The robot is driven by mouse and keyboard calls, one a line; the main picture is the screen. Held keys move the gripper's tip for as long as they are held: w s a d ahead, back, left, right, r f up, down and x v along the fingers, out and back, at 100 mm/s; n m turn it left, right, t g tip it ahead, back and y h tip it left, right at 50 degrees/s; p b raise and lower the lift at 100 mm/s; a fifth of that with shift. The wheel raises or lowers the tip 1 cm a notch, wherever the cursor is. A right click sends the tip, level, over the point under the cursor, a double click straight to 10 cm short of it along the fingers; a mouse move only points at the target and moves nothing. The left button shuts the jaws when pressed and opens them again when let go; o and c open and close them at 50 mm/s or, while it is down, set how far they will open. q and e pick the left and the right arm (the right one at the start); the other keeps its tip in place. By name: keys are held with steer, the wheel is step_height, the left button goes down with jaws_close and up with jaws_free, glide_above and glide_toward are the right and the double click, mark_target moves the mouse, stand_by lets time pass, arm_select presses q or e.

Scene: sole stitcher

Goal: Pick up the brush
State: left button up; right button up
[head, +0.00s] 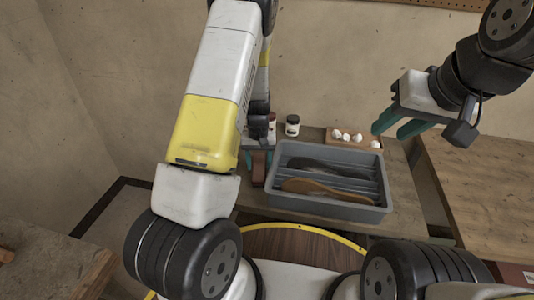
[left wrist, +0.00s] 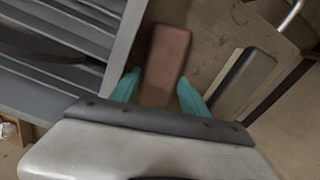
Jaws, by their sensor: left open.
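A reddish-brown block (left wrist: 166,62), which looks like the back of the brush, lies on the table in the left wrist view; no bristles show. In the head view it is partly hidden below my left gripper, left of the grey tray (head: 258,168). My left gripper (left wrist: 155,92) is open, with one teal finger on each side of the block's near end. I cannot tell whether the fingers touch it. My right gripper (head: 400,124) is open and empty, raised at the right above the table.
The grey ribbed tray (head: 330,207) holds a dark sole (head: 322,167) and a brown sole (head: 312,187). A dark block with a pale side (left wrist: 245,80) lies right of the brown block. A small jar (head: 292,125) and a wooden holder with white pieces (head: 360,146) stand behind.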

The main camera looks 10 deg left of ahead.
mark_target(259, 166)
arm_select(q)
steer(key=shift+f, duration=0.95)
steer(key=shift+c, duration=0.4)
steer(key=c, duration=1)
steer(key=shift+r, duration=5.05)
